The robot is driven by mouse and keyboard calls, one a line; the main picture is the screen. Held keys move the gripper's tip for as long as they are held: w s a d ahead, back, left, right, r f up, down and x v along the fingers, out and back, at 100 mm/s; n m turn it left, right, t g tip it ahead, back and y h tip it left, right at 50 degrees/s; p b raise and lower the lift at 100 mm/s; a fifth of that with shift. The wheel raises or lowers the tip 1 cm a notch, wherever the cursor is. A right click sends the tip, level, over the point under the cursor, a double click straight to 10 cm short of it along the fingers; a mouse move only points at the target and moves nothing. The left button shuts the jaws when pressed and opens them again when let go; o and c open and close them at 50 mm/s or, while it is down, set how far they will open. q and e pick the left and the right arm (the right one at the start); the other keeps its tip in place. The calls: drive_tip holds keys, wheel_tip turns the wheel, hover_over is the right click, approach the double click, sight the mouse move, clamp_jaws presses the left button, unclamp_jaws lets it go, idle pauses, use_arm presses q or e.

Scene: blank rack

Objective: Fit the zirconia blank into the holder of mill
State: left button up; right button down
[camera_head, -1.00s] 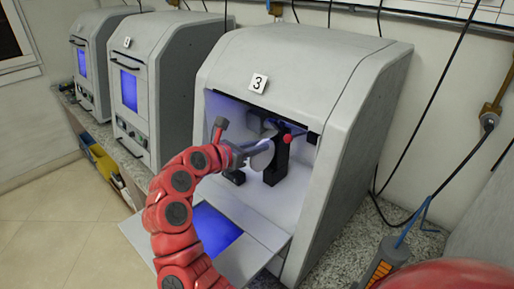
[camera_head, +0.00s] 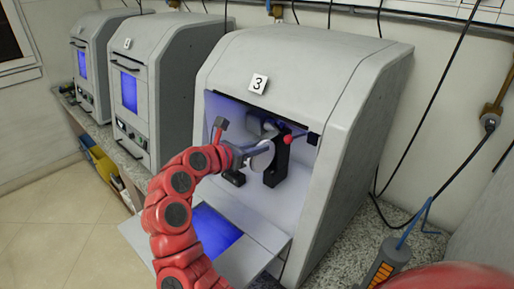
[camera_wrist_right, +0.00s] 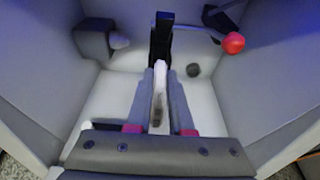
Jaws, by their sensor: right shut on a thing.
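The zirconia blank (camera_wrist_right: 159,92) is a pale disc, seen edge-on between the two grey fingers of my right gripper (camera_wrist_right: 161,98). The gripper is shut on it. In the head view the blank (camera_head: 262,158) shows as a light disc at the tip of my right gripper (camera_head: 250,150), inside the open mill numbered 3 (camera_head: 300,75). The black upright holder (camera_head: 279,163) stands just right of the blank. In the wrist view the holder (camera_wrist_right: 162,38) lies straight ahead of the blank's far edge; whether they touch I cannot tell. My left gripper is not in view.
A lever with a red knob (camera_head: 288,139) sticks out beside the holder; the knob (camera_wrist_right: 233,43) is right of it in the wrist view. The mill's door (camera_head: 215,235) is folded down. The chamber walls are close around.

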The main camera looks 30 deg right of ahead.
sight(272, 143)
drive_tip(key=shift+b+x, duration=0.3)
drive_tip(key=shift+x, duration=1.7)
drive_tip(key=c, duration=0.7)
unclamp_jaws()
drive_tip(key=shift+c, duration=0.2)
drive_tip(key=b+v, duration=0.3)
drive_tip(key=v, duration=1.4)
drive_tip(key=shift+a+b, duration=0.2)
drive_tip(key=shift+b, duration=0.2)
drive_tip(key=shift+s+a, duration=0.1)
